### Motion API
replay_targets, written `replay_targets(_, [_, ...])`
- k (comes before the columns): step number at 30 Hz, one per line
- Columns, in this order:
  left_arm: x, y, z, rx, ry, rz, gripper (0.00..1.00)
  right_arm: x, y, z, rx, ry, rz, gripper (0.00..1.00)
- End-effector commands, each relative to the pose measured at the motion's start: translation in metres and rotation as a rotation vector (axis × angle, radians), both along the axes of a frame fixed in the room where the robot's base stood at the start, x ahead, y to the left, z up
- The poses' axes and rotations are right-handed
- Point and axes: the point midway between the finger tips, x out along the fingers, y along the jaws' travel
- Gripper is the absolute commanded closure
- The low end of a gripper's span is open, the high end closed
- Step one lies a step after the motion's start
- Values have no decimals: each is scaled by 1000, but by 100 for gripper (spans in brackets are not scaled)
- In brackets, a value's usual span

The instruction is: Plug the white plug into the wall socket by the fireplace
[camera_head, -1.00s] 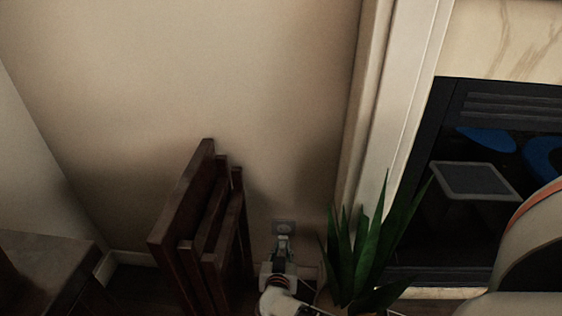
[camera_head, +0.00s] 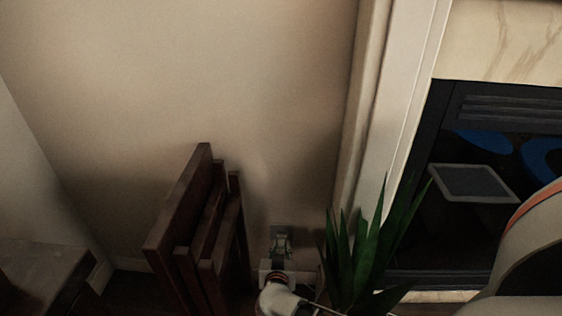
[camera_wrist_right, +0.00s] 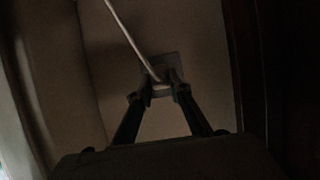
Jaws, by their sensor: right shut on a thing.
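My right gripper (camera_head: 281,247) is low at the wall, between the dark folded wooden furniture and the green plant. In the right wrist view its two fingers (camera_wrist_right: 160,86) are closed on the small white plug (camera_wrist_right: 160,84), whose pale cord runs up and to the left. The grey wall socket (camera_wrist_right: 172,62) lies directly behind the fingertips; it also shows in the head view (camera_head: 283,231), partly covered by my gripper. The plug is at or very near the socket face; the dim picture does not show whether its pins are inside. My left gripper is not in view.
Dark folded wooden panels (camera_head: 200,230) stand close to the left of my right arm. A spiky green plant (camera_head: 362,250) stands close to the right. The fireplace (camera_head: 480,190) is further right, behind a white trim post (camera_head: 395,110). The wall above is clear.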

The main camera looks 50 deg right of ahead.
Motion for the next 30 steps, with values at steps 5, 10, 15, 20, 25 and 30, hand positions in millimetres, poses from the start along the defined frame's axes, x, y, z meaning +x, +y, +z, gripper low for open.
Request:
replay_targets(5, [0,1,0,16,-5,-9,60,4,-4,1,2,-3,1,100])
replay_targets(10, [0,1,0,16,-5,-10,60,3,-3,0,2,-1,1,100])
replay_targets(15, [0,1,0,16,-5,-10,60,3,-3,0,2,-1,1,100])
replay_targets(20, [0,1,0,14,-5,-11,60,3,-3,0,2,-1,1,100])
replay_targets(25, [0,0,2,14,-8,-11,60,3,-3,1,2,-1,1,100])
replay_targets(30, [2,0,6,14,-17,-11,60,4,-3,2,2,-2,1,100])
